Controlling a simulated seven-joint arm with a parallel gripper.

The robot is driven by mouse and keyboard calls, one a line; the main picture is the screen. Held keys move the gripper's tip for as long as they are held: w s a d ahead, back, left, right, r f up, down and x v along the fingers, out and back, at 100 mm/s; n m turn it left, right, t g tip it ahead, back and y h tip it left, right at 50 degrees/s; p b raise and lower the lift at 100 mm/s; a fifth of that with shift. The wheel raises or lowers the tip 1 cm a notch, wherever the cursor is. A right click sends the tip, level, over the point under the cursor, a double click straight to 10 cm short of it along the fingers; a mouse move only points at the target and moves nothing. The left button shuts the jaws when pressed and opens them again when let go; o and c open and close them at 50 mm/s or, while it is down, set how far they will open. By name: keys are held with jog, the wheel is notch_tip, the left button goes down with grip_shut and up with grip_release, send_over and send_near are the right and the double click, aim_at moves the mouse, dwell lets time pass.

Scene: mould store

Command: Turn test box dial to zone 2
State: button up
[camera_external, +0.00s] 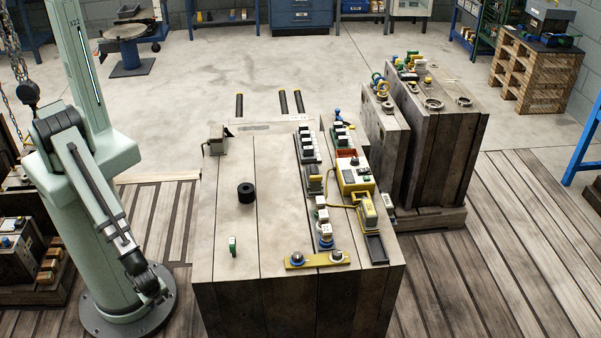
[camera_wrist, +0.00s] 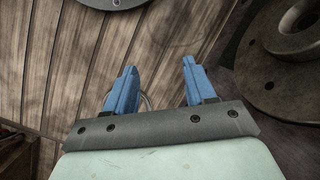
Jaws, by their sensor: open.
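A yellow and white box (camera_external: 356,176), which looks like the test box, stands on the right side of the large wooden-sided block. A small dark round knob (camera_external: 354,161) shows on its top and may be the dial; its zone marks are too small to read. A yellow cable runs from the box to a yellow hand-held unit (camera_external: 367,210). My gripper (camera_wrist: 158,76) is open and empty in the wrist view, its two blue fingers apart over plank flooring. In the external view my arm hangs folded at the left, well away from the box.
The block's top (camera_external: 225,190) carries a black ring (camera_external: 246,192), a small green piece (camera_external: 232,245) and a yellow bar (camera_external: 317,260) with round fittings. Rows of small blocks (camera_external: 308,147) stand left of the box. Taller blocks (camera_external: 435,130) rise behind it at the right.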

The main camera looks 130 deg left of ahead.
jog(key=w+d+r+t, duration=0.2)
jog(key=w, duration=0.7)
jog(key=w+d+r+t+y, duration=0.1)
jog(key=w+d+r+t, duration=0.1)
jog(key=w, duration=0.7)
jog(key=w+d+r+t, duration=0.2)
jog(key=w, duration=0.7)
jog(key=w+a+r+n, duration=0.4)
jog(key=w+a+r, duration=0.3)
jog(key=w+r, duration=0.45)
jog(key=w+a+r+n, duration=0.4)
jog(key=w+a+r, duration=0.5)
jog(key=w, duration=0.4)
jog(key=w+a+r+n, duration=0.3)
jog(key=a+r+n, duration=0.1)
jog(key=a+r, duration=0.65)
notch_tip(320, 180, up, 17)
jog(key=n+g+h, duration=0.3)
jog(key=n, duration=0.7)
send_over(355, 159)
jog(key=shift+t, duration=0.3)
notch_tip(355, 159, down, 13)
jog(key=shift+a+r, duration=0.1)
